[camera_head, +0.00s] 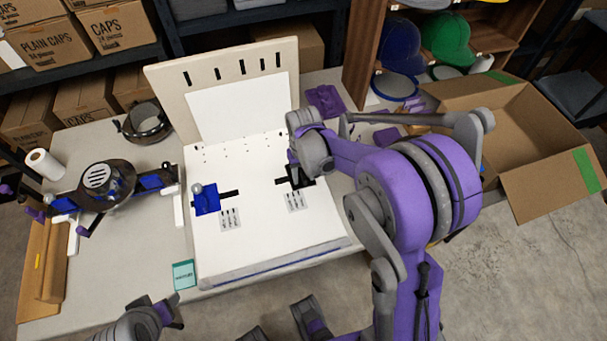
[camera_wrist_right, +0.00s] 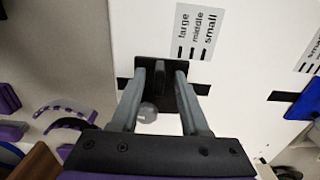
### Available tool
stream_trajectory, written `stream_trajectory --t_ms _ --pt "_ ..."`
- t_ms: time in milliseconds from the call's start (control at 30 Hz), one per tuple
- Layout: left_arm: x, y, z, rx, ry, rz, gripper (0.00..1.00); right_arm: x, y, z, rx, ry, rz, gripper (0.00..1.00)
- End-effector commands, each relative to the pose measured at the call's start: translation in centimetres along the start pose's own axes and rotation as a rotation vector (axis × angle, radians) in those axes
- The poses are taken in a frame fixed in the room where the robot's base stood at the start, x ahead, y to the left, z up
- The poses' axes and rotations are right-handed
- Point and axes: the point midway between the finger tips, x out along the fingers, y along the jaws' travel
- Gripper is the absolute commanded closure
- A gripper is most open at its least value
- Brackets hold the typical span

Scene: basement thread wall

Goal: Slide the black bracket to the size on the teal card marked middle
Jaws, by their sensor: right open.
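The black bracket (camera_head: 304,184) sits on a dark slot in the white board, right of the blue bracket. In the right wrist view the bracket (camera_wrist_right: 171,92) has an upright tab and a grey knob (camera_wrist_right: 148,112). My right gripper (camera_wrist_right: 160,72) is open, with one finger on each side of the tab; contact is unclear. In the head view it (camera_head: 294,165) is over the bracket, partly hidden by its wrist. A size label (camera_wrist_right: 197,32) reads large, middle, small. The teal card (camera_head: 184,275) lies at the table's front edge, its writing too small to read. My left gripper (camera_head: 168,312) is low at left.
The blue bracket (camera_head: 206,203) has its own slot and label (camera_head: 230,219). A tilted panel (camera_head: 225,66) stands behind the board (camera_head: 270,245). A dark device with blue parts (camera_head: 105,183) is at left. An open cardboard box (camera_head: 545,170) is at right.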

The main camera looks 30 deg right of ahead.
Motion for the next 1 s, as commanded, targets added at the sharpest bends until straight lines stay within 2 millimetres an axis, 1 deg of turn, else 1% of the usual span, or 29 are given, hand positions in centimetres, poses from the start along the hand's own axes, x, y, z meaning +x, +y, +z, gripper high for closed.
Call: stream_trajectory --t_ms 133,233,500,600,700,833,1000 --pt "-0.1 0.0 0.0 0.0 0.0 0.0 0.45 -0.4 0.0 0.0 0.0 0.0 0.0 0.55" --pt "-0.2 0.0 -0.1 0.0 0.001 0.0 0.45 -1.6 0.0 0.0 0.0 0.0 0.0 0.55" --pt "-0.9 0.0 -0.6 0.0 0.003 0.0 0.45 -7.0 0.0 0.0 0.001 0.0 0.0 0.55" --pt "-1.0 0.0 -0.7 0.0 0.004 0.0 0.45 -8.8 0.0 0.0 0.001 0.0 0.0 0.55" --pt "-1.1 0.0 -0.7 0.0 0.004 0.0 0.45 -9.9 0.0 0.0 0.001 0.0 0.0 0.55" --pt "-1.2 0.0 -0.8 0.0 0.005 0.0 0.45 -10.7 0.0 0.0 0.0 0.0 0.0 0.55" --pt "-1.2 0.0 -0.8 0.0 0.005 0.0 0.45 -10.8 0.0 0.0 0.0 0.0 0.0 0.55"
